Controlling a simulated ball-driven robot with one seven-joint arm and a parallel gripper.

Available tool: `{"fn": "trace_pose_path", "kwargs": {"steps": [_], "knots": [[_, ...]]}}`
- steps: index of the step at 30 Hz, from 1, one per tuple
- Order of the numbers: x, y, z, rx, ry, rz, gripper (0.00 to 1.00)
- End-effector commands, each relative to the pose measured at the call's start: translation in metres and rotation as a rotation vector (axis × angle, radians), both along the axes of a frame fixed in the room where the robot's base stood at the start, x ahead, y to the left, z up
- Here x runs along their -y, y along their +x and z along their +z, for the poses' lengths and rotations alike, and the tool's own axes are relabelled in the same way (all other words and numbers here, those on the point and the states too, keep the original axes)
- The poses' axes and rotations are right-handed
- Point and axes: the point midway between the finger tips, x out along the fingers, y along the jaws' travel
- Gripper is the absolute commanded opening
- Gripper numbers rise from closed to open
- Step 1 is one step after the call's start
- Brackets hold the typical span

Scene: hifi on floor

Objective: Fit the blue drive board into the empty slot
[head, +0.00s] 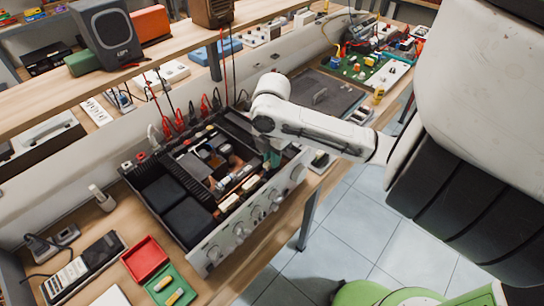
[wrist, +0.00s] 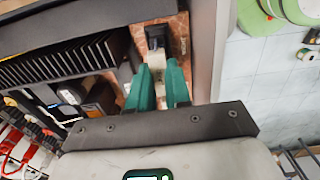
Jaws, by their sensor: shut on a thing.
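My gripper (head: 272,157) is low inside the front right part of the open amplifier chassis (head: 207,247), behind its silver front panel. In the wrist view its two green fingers (wrist: 160,70) are close together, shut on a narrow pale part with a dark block (wrist: 156,36) at its far end. I cannot make out any blue on it, so I cannot tell that it is the blue drive board. The empty slot cannot be picked out; my arm and fingers cover that area. Cream parts (head: 230,203) sit in a row to the left of the gripper.
On the bench at left are a red tray (head: 145,259), a green tray (head: 187,273) with small parts, and a meter (head: 85,267). A shelf with a speaker (head: 107,35) overhangs behind.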

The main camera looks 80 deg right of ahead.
Motion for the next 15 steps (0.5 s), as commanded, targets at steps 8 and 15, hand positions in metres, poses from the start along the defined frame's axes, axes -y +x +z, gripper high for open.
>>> {"fn": "trace_pose_path", "kwargs": {"steps": [8,15], "knots": [[0.0001,-0.0001,-0.0009,0.000,0.000,0.000,0.00],[0.0001,-0.0001,-0.0037,0.000,0.000,0.000,0.00]]}}
